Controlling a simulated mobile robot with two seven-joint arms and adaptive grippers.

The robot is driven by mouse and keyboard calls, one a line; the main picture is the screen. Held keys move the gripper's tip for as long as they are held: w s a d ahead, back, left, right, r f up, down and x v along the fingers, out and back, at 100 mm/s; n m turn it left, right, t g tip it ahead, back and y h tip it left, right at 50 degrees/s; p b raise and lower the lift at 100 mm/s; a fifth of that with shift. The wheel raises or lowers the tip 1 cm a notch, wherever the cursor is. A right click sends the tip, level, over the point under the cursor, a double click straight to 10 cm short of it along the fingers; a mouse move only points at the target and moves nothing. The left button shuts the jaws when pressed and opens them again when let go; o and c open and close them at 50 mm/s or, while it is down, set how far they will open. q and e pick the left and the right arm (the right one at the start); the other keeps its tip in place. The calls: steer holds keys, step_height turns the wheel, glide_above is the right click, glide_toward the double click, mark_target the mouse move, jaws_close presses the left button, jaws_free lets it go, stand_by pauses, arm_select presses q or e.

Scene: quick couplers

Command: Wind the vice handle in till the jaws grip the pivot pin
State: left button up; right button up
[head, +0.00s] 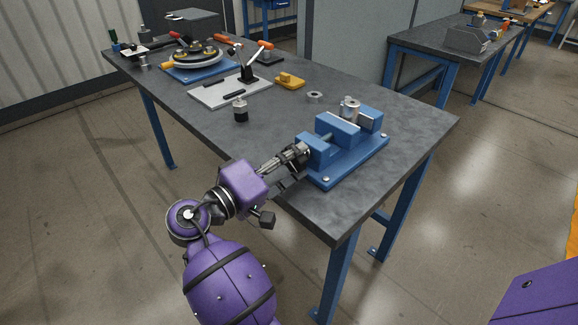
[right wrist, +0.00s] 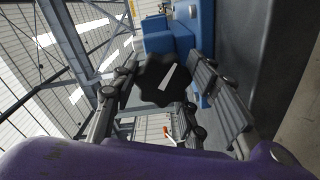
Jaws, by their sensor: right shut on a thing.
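The blue vice (head: 345,165) is on the near right corner of the grey workbench. A silver pivot pin (head: 349,106) stands upright between its two blue jaw blocks at the far end; I cannot tell whether both jaws touch it. The vice handle is a black lobed knob (right wrist: 160,82) with a pale stripe, seen in the right wrist view. My right gripper (head: 298,155) is at the near end of the vice, its fingers on either side of the knob and shut on it. In the head view the gripper mostly hides the knob. My left gripper is out of view.
The grey bench top (head: 420,125) is clear right of the vice. A metal ring (head: 314,96), a dark cylinder (head: 240,110), a yellow block (head: 289,81) and a toggle clamp on a pale plate (head: 215,97) stand farther left. A round fixture on a blue base is beyond.

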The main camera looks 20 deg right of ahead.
steer(key=shift+r+m+b, duration=0.15)
steer(key=shift+m+b, duration=0.65)
steer(key=shift+m, duration=0.2)
steer(key=m+b, duration=0.2)
steer(key=shift+m+b, duration=0.3)
steer(key=shift+m, duration=0.1)
steer(key=m+b, duration=0.5)
steer(key=shift+f, duration=0.25)
steer(key=m+b, duration=0.5)
steer(key=b, duration=0.1)
steer(key=shift+s+d+f+m, duration=0.1)
steer(key=shift+f+m, duration=0.1)
steer(key=shift+m, duration=0.2)
steer(key=m+b, duration=0.3)
steer(key=m, duration=0.1)
steer(key=shift+f+b, duration=0.1)
steer(key=shift+b, duration=0.3)
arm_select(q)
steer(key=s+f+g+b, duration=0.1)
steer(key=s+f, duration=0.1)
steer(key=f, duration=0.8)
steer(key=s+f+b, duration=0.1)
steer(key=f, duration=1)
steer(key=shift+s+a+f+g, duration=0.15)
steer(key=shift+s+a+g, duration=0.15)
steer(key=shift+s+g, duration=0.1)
arm_select(e)
steer(key=shift+m, duration=1.3)
